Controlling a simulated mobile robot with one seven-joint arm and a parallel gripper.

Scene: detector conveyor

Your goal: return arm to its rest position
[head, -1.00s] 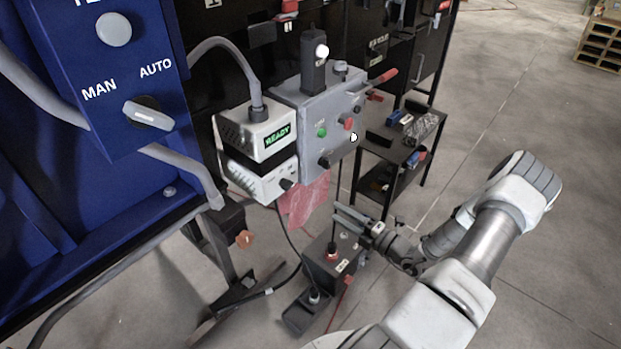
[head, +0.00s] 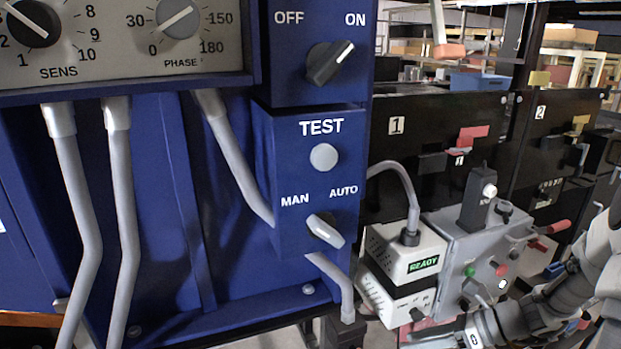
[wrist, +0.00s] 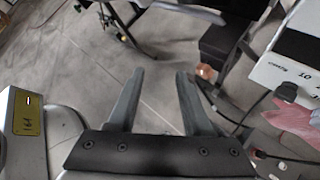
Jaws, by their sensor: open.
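My gripper (wrist: 157,80) is open in the wrist view, with two grey fingers apart and nothing between them. Below the fingers is bare concrete floor. In the head view my arm enters from the right edge, and its gripper end is low in the picture, partly cut off by the bottom edge. It overlaps the lower part of the grey control box (head: 462,251) in the picture. I cannot tell how far apart they are.
A blue panel (head: 185,210) with knobs and a MAN/AUTO switch (head: 326,231) fills the left. A white READY unit (head: 401,252) adjoins the grey box. Black cabinets (head: 440,130) stand behind.

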